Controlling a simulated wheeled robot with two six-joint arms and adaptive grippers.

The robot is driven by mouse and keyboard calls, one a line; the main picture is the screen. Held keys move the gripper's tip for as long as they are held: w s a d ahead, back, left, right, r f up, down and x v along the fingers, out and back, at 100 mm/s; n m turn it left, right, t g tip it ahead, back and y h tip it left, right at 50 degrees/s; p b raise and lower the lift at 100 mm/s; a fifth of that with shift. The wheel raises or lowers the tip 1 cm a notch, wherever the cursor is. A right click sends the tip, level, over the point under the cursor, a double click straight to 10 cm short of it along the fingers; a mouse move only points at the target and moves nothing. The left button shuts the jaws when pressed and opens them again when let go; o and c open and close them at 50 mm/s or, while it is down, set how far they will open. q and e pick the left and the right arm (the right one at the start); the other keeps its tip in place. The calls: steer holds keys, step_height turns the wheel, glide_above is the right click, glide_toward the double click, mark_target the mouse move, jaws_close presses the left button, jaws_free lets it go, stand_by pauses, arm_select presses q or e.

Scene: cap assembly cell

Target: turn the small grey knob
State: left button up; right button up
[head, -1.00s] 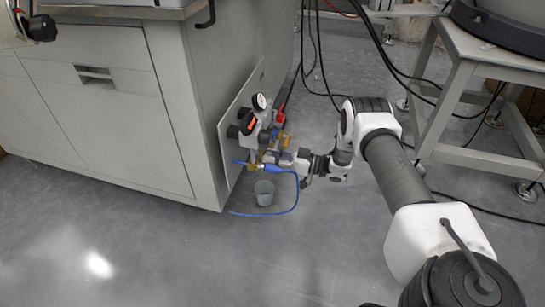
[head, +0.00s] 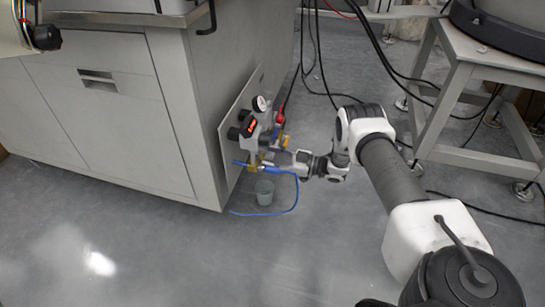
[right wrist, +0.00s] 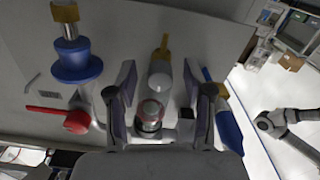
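In the right wrist view, a small round grey part with a reddish ring (right wrist: 150,112), which looks like the grey knob, sits between my right gripper's (right wrist: 158,85) two fingers. The fingers stand apart with visible gaps beside it, so the gripper is open. Above it is a pale grey cylinder (right wrist: 160,76) with a brass stem. In the head view, my right gripper (head: 283,158) is at the fittings on the panel (head: 229,125) at the cabinet's side; the knob cannot be made out there.
A round gauge (head: 260,103) and a red display (head: 251,126) are on the panel. A red lever (right wrist: 75,120) and blue wheel (right wrist: 76,62) lie left of the fingers, a blue connector (right wrist: 229,128) right. A cup (head: 264,192) stands on the floor.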

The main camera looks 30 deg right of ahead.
steer(key=v, duration=1.2)
